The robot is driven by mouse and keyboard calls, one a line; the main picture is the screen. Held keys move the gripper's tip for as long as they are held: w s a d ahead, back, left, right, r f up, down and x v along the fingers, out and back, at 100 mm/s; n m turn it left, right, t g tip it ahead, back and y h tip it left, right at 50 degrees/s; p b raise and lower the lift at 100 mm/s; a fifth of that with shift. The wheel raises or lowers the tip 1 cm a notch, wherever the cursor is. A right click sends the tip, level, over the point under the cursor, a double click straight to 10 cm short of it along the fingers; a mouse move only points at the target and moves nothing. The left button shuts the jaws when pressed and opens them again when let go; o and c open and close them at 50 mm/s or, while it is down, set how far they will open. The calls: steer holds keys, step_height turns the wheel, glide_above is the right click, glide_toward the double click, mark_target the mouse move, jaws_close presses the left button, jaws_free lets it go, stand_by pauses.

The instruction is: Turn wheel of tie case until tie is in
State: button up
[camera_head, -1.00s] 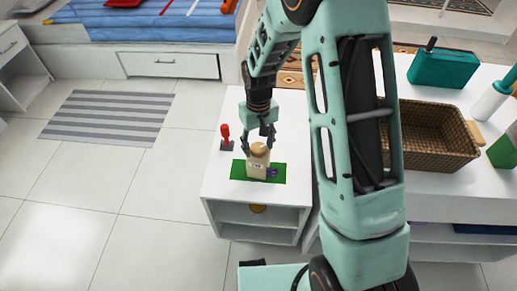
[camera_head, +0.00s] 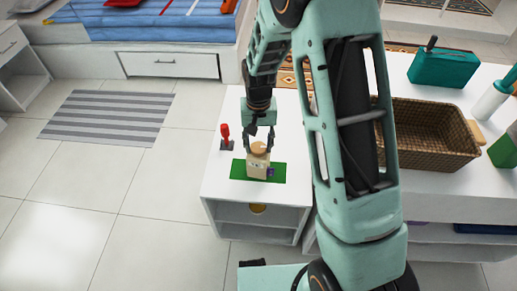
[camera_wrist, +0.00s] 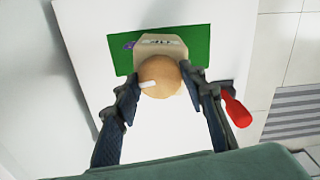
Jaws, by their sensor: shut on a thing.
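The tie case (camera_head: 256,167) is a small beige box standing upright on a green mat (camera_head: 240,171) on the white cabinet top. Its round tan wheel (camera_head: 259,147) is on top; in the wrist view the wheel (camera_wrist: 158,78) carries a small white mark. A small purple piece (camera_head: 271,171), which looks like the tie, shows at the case's right side. It also shows at the mat's left part in the wrist view (camera_wrist: 129,45). My gripper (camera_head: 258,142) points down with its fingers on either side of the wheel, shut on it. The wrist view shows both fingertips (camera_wrist: 162,80) against the wheel.
A wicker basket (camera_head: 436,163) and a teal box (camera_head: 443,68) are on the right-hand counter. The cabinet top's front left is clear.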

steer(key=m+p, duration=0.1)
steer(key=m, duration=0.4)
steer(key=shift+m, duration=0.4)
steer(key=m, duration=0.3)
steer(key=shift+m+p, duration=0.3)
steer(key=shift+p, duration=0.1)
steer(key=o, duration=0.8)
